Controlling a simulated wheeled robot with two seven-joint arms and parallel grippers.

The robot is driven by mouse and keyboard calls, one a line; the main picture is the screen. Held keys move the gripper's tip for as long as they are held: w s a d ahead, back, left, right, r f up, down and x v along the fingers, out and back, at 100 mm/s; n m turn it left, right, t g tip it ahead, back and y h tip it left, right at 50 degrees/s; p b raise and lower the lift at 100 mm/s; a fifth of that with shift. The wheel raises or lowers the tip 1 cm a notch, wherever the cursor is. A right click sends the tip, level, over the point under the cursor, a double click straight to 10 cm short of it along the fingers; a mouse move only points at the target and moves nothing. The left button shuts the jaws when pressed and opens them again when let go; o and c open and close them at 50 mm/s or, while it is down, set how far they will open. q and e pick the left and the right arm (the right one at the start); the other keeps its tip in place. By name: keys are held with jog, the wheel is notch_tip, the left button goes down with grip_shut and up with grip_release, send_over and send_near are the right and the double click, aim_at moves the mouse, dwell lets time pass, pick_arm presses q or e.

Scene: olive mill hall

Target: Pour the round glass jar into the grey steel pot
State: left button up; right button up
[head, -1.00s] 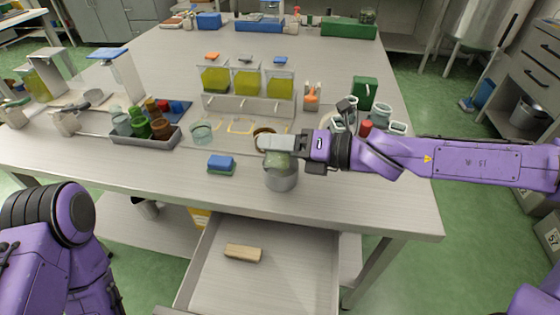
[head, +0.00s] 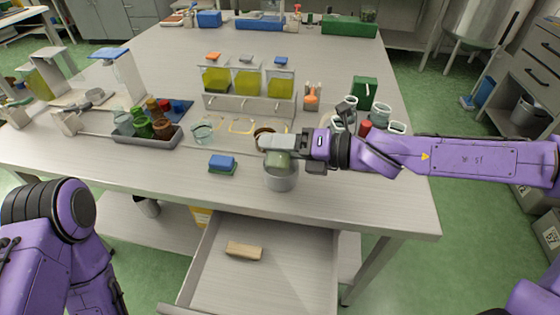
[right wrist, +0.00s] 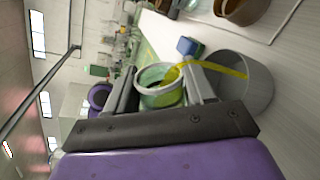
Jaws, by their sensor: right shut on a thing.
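The round glass jar (right wrist: 158,92) is held tilted between the fingers of my right gripper (right wrist: 163,86). A yellow-green liquid is in it, and a yellow stream runs from its mouth toward the grey steel pot (right wrist: 258,92). In the head view the pot (head: 281,178) stands near the table's front edge, and my right gripper (head: 274,143) is just above it. The jar (head: 277,157) shows only partly there, below the fingers. The stream's end inside the pot is hard to make out. My left arm shows at the lower left, its gripper out of view.
A blue and green sponge (head: 222,164) lies left of the pot. A glass beaker (head: 203,132), a grey tray (head: 147,138) of small vessels and a rack (head: 248,105) of yellow-filled containers stand behind. An open drawer (head: 275,268) with a wooden block (head: 244,250) is below.

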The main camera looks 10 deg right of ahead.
jog(key=shift+r+m+p, duration=0.1)
jog(key=shift+m+p, duration=0.3)
jog(key=shift+p, duration=0.25)
dwell(0.6)
jog(key=shift+w+f+m+g+p, duration=0.15)
jog(key=shift+f+m+g+p, duration=0.25)
jog(key=shift+f+m, duration=0.25)
dwell(1.6)
jog(key=shift+r+m+g+p, duration=0.25)
jog(key=shift+m+p, duration=0.5)
jog(key=shift+p, duration=1.45)
jog(key=shift+w+d+r+m+g+p, duration=0.15)
jog(key=shift+m+g+p, duration=0.45)
jog(key=shift+p, duration=1.9)
